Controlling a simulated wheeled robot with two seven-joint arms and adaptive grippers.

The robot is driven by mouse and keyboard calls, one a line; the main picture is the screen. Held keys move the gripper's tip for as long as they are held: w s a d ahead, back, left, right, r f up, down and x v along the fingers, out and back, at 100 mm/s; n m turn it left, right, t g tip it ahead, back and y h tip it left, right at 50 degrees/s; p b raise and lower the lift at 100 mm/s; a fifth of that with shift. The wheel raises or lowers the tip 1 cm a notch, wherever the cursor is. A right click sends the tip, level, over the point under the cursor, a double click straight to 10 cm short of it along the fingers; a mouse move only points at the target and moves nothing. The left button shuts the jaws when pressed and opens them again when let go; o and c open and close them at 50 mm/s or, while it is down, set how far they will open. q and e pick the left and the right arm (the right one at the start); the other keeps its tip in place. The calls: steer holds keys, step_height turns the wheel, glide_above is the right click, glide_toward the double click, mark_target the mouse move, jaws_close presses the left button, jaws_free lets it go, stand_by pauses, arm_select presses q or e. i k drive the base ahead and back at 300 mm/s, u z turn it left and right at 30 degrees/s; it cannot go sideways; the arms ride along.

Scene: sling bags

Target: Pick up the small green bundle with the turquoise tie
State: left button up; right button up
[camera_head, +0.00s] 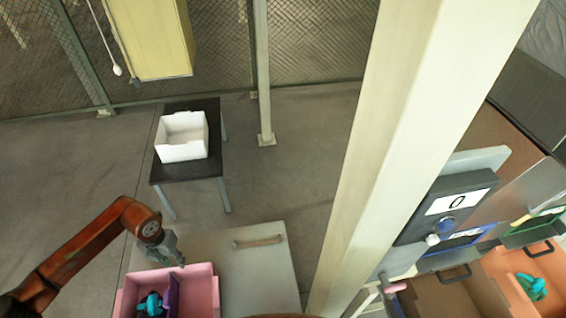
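My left gripper (178,262) is grey, on an orange-brown arm from the left, and hangs over the back edge of a pink bin (205,287). Its fingers are small and I cannot tell if they are open or shut. In the left part of the bin lies a dark bundle with a turquoise tie (151,303); its own colour is hard to make out. The gripper is apart from it, above and to the right. Another turquoise-tied bundle (532,286) lies in an orange bin at the far right; its body colour is unclear. My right gripper is not in view.
A purple divider (172,293) stands inside the pink bin. A pale surface (262,275) with a wooden bar handle (258,242) lies to its right. A white bin (182,137) sits on a dark table behind.

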mark_target(533, 288)
steer(key=u, duration=1.2)
steer(key=k, duration=2.65)
steer(key=z, duration=1.6)
